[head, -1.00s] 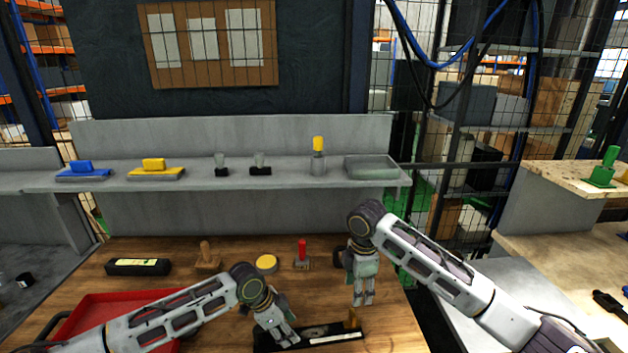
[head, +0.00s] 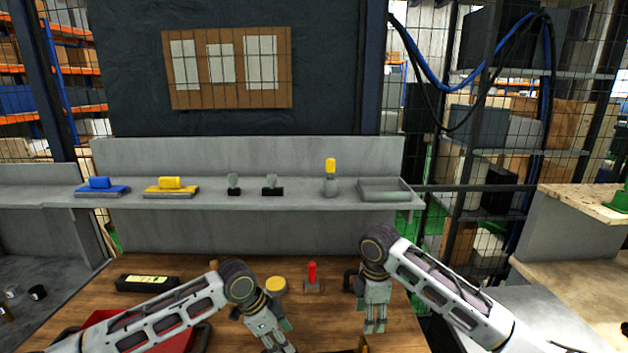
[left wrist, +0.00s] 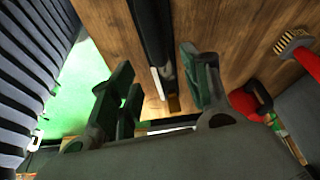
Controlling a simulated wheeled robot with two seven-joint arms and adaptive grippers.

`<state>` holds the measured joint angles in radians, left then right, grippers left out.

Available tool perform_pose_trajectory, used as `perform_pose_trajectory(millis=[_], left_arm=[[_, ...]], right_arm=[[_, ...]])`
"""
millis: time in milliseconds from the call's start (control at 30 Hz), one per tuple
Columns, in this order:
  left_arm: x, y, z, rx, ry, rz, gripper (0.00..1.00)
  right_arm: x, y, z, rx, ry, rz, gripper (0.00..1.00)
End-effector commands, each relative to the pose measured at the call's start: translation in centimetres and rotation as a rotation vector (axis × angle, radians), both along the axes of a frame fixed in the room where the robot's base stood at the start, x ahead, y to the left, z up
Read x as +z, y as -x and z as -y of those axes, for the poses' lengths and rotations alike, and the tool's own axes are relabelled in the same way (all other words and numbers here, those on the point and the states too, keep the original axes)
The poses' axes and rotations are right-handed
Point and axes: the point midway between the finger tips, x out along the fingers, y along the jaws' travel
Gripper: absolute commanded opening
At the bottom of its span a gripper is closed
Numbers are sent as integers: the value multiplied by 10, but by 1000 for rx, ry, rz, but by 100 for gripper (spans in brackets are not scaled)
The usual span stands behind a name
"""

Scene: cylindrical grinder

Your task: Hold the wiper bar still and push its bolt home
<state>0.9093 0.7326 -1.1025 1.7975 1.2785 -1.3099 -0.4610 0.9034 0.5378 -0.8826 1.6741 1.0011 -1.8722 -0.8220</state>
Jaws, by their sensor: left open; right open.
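The wiper bar appears to be the long black bar (left wrist: 152,35) with a pale strip in the left wrist view. It lies on the wooden bench, in line with the gap between my left fingers. In the head view it is almost wholly below the bottom edge; a tan upright piece (head: 363,344) shows there. I cannot make out the bolt for certain. My left gripper (left wrist: 155,82) is open above the bar; in the head view it (head: 280,347) points down at the bottom edge. My right gripper (head: 375,329) is open and empty, pointing down behind the tan piece.
On the bench (head: 225,262) are a yellow round tin (head: 275,285), a red-handled tool (head: 312,277), a black box (head: 147,283) and a red tray (head: 105,318). A brush (left wrist: 293,41) shows in the left wrist view. A grey shelf (head: 300,195) stands behind.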

Motion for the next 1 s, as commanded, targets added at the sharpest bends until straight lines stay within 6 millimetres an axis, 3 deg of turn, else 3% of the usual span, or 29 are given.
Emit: perform_pose_trajectory(millis=[333,1000], left_arm=[[31,3,-13,-1,0,0,48],[28,10,-6,-4,4,0,48]], right_arm=[[0,0,0,0,0,0,52],[-8,7,-7,-11,-13,3,52]])
